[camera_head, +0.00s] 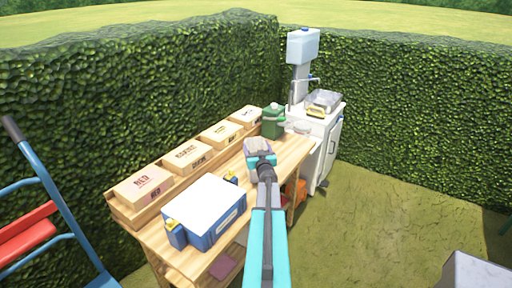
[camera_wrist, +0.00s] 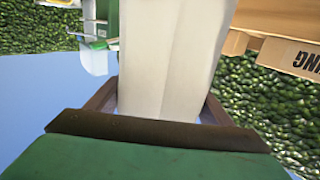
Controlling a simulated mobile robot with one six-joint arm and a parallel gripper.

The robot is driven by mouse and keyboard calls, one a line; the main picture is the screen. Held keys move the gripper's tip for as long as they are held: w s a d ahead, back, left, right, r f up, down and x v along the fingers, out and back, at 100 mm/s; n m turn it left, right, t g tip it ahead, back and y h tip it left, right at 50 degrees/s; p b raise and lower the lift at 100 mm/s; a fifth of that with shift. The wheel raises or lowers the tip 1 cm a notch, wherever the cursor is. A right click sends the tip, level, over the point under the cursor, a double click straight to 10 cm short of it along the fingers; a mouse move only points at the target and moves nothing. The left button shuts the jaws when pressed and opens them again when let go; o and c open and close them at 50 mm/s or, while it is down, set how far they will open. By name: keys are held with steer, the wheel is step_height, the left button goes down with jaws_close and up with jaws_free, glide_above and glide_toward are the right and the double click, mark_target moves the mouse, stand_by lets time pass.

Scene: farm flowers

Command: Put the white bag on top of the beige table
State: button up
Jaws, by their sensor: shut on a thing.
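My gripper (camera_head: 263,163) is shut on a white bag (camera_head: 258,147), seen over the beige wooden table (camera_head: 290,150) in the head view. In the wrist view the pale bag (camera_wrist: 165,55) stands out between the two dark fingers of my gripper (camera_wrist: 155,108). The table runs along the hedge, with bare wood near its far end. My gripper and arm hide part of the tabletop. I cannot tell how high the bag is above the wood, or whether it touches it.
A blue crate with a white top (camera_head: 207,208) stands on the table's near part. Several labelled boxes (camera_head: 186,154) line its back. A green can (camera_head: 272,121) stands at the far end, beside a white cabinet (camera_head: 322,140). A blue hand truck (camera_head: 62,205) is at left.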

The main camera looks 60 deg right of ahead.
steer(key=o, duration=1.9)
steer(key=shift+f, duration=0.1)
steer(key=shift+b+v, duration=1.3)
steer(key=shift+v, duration=4.7)
